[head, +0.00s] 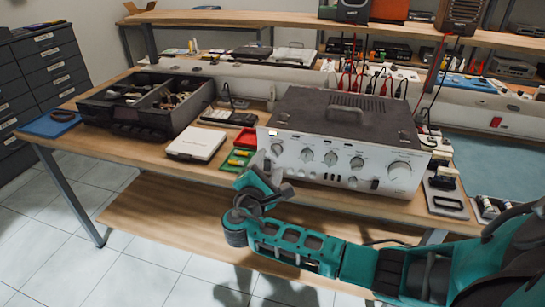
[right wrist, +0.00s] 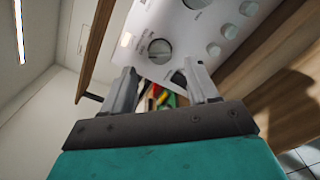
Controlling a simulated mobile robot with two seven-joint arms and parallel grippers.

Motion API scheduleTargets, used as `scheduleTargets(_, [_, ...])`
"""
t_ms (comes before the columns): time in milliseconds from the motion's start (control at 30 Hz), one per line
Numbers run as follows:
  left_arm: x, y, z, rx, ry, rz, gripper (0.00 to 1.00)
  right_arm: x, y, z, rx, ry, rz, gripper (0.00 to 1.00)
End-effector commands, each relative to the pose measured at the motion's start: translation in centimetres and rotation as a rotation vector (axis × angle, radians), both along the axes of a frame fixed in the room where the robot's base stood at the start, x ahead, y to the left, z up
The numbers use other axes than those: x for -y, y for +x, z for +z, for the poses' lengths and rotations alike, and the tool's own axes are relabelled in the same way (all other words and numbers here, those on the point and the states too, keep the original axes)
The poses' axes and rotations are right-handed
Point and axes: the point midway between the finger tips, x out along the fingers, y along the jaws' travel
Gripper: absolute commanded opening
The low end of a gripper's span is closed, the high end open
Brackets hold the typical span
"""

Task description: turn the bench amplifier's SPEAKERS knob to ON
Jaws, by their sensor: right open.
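The bench amplifier (head: 330,116) stands on the workbench, with a dark top and a pale front panel carrying a row of knobs. Its leftmost knob (head: 277,149) is probably the SPEAKERS knob, but the lettering is too small to read surely. In the right wrist view this round grey knob (right wrist: 160,51) lies just beyond and between my fingertips, apart from them. Its setting is unclear. My right gripper (head: 274,180) is open and empty, in front of the panel's left end; its fingers also show in the right wrist view (right wrist: 159,70). My left gripper is out of view.
Red and green trays (head: 240,158) and a white box (head: 196,143) lie left of the amplifier. A black parts case (head: 145,100) stands farther left. Black sockets (head: 441,168) sit to the amplifier's right. The bench's front edge runs below my right gripper.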

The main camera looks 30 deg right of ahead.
Motion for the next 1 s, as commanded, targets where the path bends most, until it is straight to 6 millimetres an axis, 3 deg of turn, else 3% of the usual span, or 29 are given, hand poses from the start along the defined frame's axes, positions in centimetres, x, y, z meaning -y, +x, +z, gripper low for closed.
scheduleTargets(100, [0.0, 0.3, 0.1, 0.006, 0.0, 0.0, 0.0, 1.6, 1.4, 0.0, 0.001, -0.001, -0.002, 0.59])
scheduleTargets(300, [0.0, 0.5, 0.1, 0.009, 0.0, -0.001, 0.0, 3.0, 2.6, 0.0, 0.0, 0.001, -0.001, 0.59])
scheduleTargets(633, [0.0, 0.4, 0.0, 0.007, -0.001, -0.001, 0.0, 3.3, 2.8, 0.0, 0.0, 0.003, 0.001, 0.59])
scheduleTargets(1000, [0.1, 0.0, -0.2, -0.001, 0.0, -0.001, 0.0, 3.2, 2.8, -0.1, 0.0, 0.003, 0.001, 0.24])
